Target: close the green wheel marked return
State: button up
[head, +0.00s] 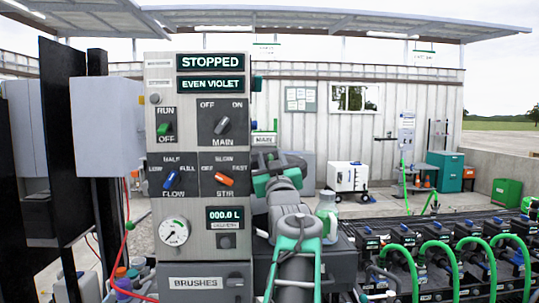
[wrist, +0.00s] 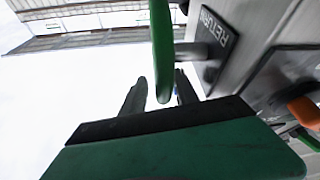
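The green wheel (wrist: 162,45) shows edge-on in the wrist view, as a thick green rim running down from the top edge. A grey stem behind it runs to a dark plate marked RETURN (wrist: 215,33). My gripper (wrist: 161,84) is open, with one dark finger on each side of the rim's lower end. A narrow gap shows on both sides, so the fingers do not appear to press on it. In the head view my arm rises in front of the panel's right edge; I cannot clearly pick out the wheel or the fingertips there.
The grey control panel (head: 199,255) stands close left of my arm, with switches and a gauge. An orange handle (wrist: 304,112) shows near my gripper in the wrist view. Green hoses (head: 437,246) and a dark manifold fill the right front. Open yard lies behind.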

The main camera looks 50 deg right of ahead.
jog(key=shift+a, duration=0.1)
grip_shut()
dwell(0.3)
jog(key=shift+w+r+g+p, duration=0.1)
jog(key=shift+r+g+p, duration=0.3)
jog(key=shift+g+p, duration=0.15)
jog(key=y+p, duration=0.1)
jog(key=d+g+p, duration=0.1)
jog(key=p, duration=0.1)
jog(key=shift+w+r+y, duration=0.25)
jog(key=shift+y, duration=0.15)
jog(key=shift+w+d+f+g+y+p, duration=0.15)
jog(key=shift+g+y+p, duration=0.25)
jog(key=shift+g+p, duration=0.25)
jog(key=shift+d+f+y+p, duration=0.1)
jog(key=shift+f+y+p, duration=0.2)
jog(key=shift+f+p, duration=0.05)
jog(key=shift+f, duration=0.1)
